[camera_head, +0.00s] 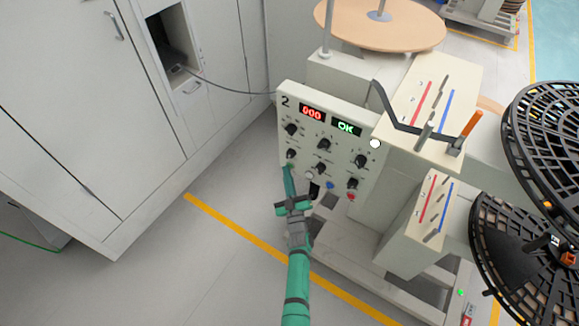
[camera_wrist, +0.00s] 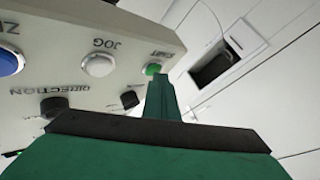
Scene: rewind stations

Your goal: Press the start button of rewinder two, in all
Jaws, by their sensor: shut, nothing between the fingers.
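Rewinder two's control panel (camera_head: 322,146), marked 2, shows a red 000 display (camera_head: 312,113) and a green OK display (camera_head: 346,127). My gripper (camera_head: 288,170) is shut and empty, at the panel's lower left corner. In the wrist view the green start button (camera_wrist: 153,69), labelled START, is partly visible just beyond my gripper's tip (camera_wrist: 160,78). I cannot tell whether the tip touches it. The white JOG button (camera_wrist: 98,64) and a blue button (camera_wrist: 9,62) sit in the same row. In the head view my fingers hide the start button.
Black knobs (camera_head: 324,145) stick out above the buttons. A red button (camera_head: 351,197) sits at the row's right end. A crank with an orange handle (camera_head: 471,124) and black reels (camera_head: 545,120) stand to the right. Grey cabinets (camera_head: 85,100) stand left, with clear floor between.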

